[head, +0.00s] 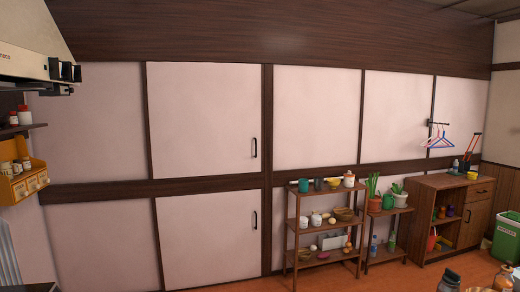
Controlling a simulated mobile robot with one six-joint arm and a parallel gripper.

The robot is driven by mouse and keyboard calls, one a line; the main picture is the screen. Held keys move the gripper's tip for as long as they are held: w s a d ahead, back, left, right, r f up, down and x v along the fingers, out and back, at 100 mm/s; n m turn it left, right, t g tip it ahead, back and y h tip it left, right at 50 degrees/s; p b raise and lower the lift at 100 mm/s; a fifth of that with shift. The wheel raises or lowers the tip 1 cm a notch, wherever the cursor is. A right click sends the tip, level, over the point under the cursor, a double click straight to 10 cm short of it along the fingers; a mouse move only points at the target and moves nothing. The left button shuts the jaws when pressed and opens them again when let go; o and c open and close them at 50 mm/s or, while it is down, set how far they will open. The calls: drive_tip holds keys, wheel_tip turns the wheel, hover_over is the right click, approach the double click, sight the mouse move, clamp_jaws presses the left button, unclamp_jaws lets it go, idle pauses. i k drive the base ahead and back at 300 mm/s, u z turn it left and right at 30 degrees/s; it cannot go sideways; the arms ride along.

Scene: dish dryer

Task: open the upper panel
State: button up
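The upper panel (200,115) is a pale pinkish-white door set in a dark wood frame, left of the middle of the head view. It sits flush in the wall and looks closed. Its handle (254,148) is a short black vertical bar near the panel's lower right edge. A similar lower panel (205,238) lies below it, across a dark wood rail, with its own black handle (255,220) at the upper right; it also looks closed. My gripper is not in view.
A range hood (35,62) and a small spice rack (25,182) stand at the left edge. A wooden shelf (325,222) with pots stands right of the panels. A cabinet (458,220) and green bin (507,237) are farther right. Nothing visibly blocks the upper panel.

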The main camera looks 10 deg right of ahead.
sight(203, 119)
drive_tip(key=z, duration=0.25)
drive_tip(key=i, duration=2.3)
drive_tip(key=u, duration=1.1)
drive_tip(key=i, duration=0.95)
drive_tip(key=u, duration=0.45)
